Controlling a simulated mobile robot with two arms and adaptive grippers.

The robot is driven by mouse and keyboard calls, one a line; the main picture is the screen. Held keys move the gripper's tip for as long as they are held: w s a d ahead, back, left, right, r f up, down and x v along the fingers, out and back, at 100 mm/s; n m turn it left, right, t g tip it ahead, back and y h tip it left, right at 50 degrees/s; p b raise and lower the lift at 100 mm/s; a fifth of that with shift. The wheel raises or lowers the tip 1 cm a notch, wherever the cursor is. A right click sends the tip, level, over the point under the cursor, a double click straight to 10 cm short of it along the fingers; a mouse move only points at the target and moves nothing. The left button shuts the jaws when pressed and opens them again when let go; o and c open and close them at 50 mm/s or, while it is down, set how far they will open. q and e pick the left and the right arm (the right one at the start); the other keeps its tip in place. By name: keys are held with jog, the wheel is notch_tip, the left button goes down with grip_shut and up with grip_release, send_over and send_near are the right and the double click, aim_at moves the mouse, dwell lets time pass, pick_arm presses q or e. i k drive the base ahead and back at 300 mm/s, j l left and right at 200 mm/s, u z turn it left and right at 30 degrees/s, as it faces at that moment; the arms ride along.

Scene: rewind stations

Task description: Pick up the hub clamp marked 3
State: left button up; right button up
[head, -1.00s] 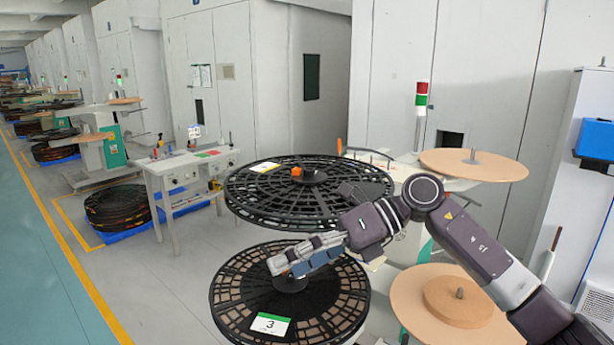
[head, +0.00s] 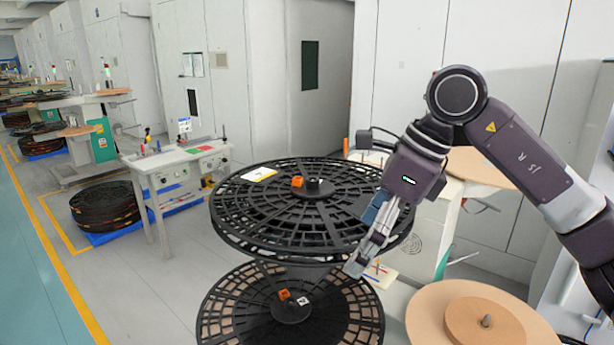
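My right gripper (head: 356,266) hangs at the right side of the lower black reel (head: 230,308), pointing down. Its fingers look close together with nothing visible in them, but I cannot tell whether they are shut. On the lower reel's dark hub (head: 290,311) sit a small orange piece (head: 284,295) and a white tag (head: 303,300) with a dark mark too small to read. The gripper is apart from them, to their right. The upper black reel (head: 250,222) has an orange piece (head: 297,181) beside its hub (head: 315,184). No legible 3 shows now. My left gripper is out of view.
The upper reel overhangs the back of the lower one, leaving a narrow gap. A tan disc (head: 435,312) stands at the lower right. A white workbench (head: 180,168) is at the left, with clear grey floor (head: 140,285) before it.

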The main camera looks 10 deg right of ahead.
aim_at(302, 187)
jog(key=i, duration=1.35)
